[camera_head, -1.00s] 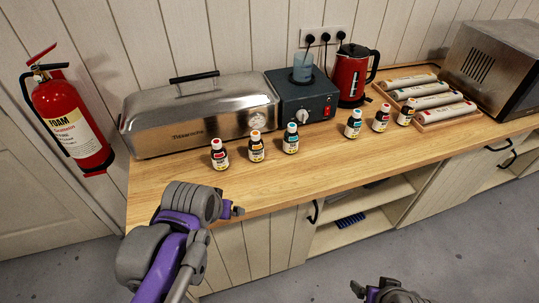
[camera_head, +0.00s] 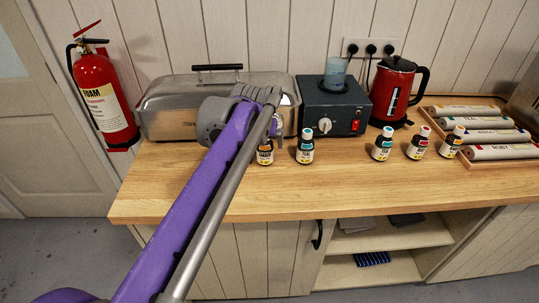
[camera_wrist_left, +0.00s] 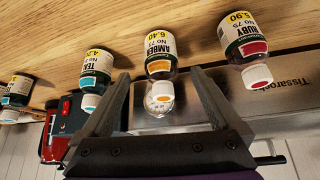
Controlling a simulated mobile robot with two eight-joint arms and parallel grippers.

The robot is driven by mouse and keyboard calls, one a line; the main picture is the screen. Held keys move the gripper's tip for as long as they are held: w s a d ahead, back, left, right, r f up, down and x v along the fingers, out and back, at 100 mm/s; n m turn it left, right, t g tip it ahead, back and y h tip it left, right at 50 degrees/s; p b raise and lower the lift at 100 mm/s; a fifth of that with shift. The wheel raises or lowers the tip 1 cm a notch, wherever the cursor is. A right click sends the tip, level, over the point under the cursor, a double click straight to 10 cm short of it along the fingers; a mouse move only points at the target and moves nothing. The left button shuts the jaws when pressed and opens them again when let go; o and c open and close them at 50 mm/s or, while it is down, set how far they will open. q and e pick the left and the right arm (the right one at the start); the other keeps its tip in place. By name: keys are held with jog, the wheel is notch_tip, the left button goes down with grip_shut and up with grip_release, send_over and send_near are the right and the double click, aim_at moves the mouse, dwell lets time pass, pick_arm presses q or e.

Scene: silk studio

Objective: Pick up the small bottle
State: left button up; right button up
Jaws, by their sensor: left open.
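Several small dark bottles with white caps and labels stand in a row on the wooden counter. The amber-labelled bottle (camera_head: 265,155) is partly covered by my left arm in the head view. The teal bottle (camera_head: 305,148) stands to its right. In the wrist view, my left gripper (camera_wrist_left: 160,73) is open, with the amber bottle (camera_wrist_left: 152,48) appearing between its fingertips; contact is not visible. The ruby bottle (camera_wrist_left: 242,38) is right of the fingers there, and hidden by my arm in the head view. The left fingers are hidden in the head view. My right gripper is out of view.
A steel lidded box (camera_head: 170,118) and a dark heater unit (camera_head: 328,108) with a blue beaker (camera_head: 336,72) stand behind the bottles. A red kettle (camera_head: 392,95) and a tray of rolls (camera_head: 462,158) are at right. The counter's front strip (camera_head: 340,190) is clear.

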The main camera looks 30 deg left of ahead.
aim_at(266, 148)
pick_arm(q)
jog(key=x, duration=0.4)
jog(key=b+x, duration=0.1)
jog(key=x, duration=0.3)
jog(key=shift+w+a+f, duration=0.1)
jog(key=shift+w+a, duration=0.15)
jog(key=shift+w, duration=0.1)
grip_shut()
